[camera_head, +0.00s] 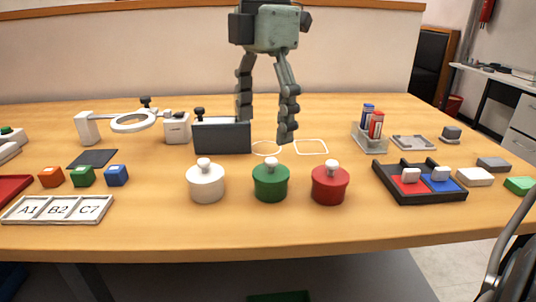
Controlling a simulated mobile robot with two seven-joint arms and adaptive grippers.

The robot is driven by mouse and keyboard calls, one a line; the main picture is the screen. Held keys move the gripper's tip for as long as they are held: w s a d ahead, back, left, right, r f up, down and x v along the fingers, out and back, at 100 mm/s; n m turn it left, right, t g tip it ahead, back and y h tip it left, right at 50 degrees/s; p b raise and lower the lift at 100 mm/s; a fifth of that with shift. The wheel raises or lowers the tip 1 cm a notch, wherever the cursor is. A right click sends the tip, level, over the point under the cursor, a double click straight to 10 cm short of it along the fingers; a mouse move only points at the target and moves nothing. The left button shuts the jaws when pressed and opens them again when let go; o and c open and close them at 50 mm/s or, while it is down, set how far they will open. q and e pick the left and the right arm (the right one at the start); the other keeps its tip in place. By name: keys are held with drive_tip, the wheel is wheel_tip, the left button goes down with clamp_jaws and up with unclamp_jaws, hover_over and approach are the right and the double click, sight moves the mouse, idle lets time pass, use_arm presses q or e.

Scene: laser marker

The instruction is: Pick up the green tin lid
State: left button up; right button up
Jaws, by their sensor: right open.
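The green tin (271,187) stands upright near the front middle of the table. Its green lid (271,170) sits on top and has a pale round knob. The tin stands between a white tin (206,185) and a red tin (330,184), each with a lid and knob. My right gripper (266,130) hangs down from above, fingers apart and empty. In the picture its fingertips are just above and behind the green tin, apart from the lid. My left gripper is not in view.
A magnifier ring (134,122) is at the back left. Colored cubes (83,176) and a labelled tray (58,209) lie left. A black tray (420,188) with red and blue pieces lies right. The table front is clear.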

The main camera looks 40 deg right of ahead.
sight(268, 160)
drive_tip(key=shift+d+f, duration=0.15)
drive_tip(key=f, duration=0.6)
drive_tip(key=shift+d+f+p, duration=0.1)
drive_tip(key=shift+d+p, duration=0.15)
drive_tip(key=shift+p, duration=0.1)
drive_tip(key=shift+f, duration=0.55)
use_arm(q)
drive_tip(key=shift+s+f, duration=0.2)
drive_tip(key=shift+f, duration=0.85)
use_arm(e)
drive_tip(key=c, duration=0.9)
